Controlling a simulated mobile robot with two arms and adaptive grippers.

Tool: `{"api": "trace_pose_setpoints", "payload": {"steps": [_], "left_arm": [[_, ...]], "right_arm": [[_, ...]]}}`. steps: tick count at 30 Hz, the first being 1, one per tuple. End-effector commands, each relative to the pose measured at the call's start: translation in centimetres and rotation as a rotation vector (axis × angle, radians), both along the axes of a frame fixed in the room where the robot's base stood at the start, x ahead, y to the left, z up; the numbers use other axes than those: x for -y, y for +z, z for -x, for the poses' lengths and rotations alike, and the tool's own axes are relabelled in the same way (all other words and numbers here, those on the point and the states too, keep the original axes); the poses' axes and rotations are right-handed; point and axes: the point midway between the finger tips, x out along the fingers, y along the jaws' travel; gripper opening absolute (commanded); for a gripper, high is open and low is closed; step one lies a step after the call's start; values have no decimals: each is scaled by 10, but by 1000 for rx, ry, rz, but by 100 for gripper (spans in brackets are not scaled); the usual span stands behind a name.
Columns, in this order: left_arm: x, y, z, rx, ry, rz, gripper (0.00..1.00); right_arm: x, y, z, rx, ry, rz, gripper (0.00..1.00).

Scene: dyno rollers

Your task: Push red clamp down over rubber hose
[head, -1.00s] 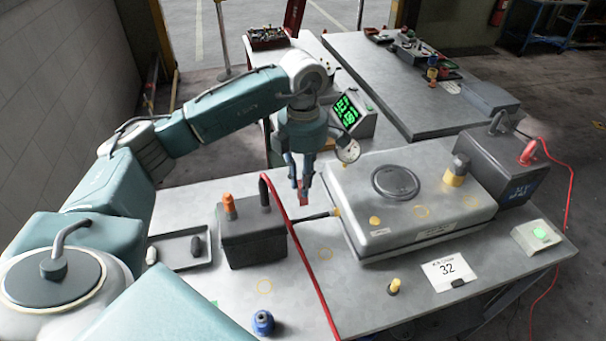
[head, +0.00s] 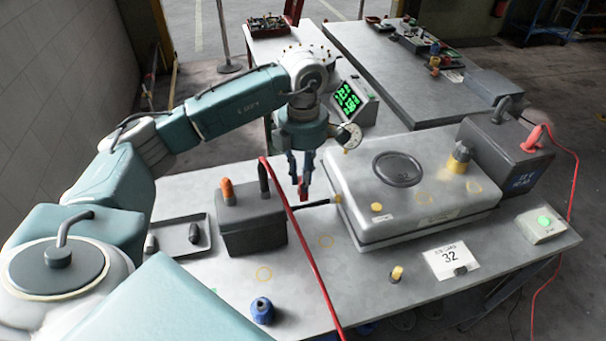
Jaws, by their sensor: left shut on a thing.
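My left gripper (head: 301,183) points straight down over the bench and is shut on a small red clamp (head: 304,191), which shows between its fingertips. The fingers hide part of the clamp. A thin dark rubber hose (head: 319,203) runs between the dark box on the left and the grey metal case. The clamp is at the hose's left part, close above or at it; I cannot tell whether they touch. My right gripper is not in view.
The dark box (head: 251,221) stands left of the gripper; a red cable (head: 305,250) passes in front. The grey case (head: 415,190) is close on the right. A blue cap (head: 262,310) and a yellow peg (head: 396,273) stand on the open front of the bench (head: 330,290).

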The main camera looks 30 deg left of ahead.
Motion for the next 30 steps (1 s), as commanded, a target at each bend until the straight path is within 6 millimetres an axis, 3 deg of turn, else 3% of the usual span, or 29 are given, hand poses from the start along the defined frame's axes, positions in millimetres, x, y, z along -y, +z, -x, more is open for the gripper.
{"api": "trace_pose_setpoints", "payload": {"steps": [30], "left_arm": [[0, -53, 0, 1, 0, -1, 0]], "right_arm": [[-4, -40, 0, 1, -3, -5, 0]]}}
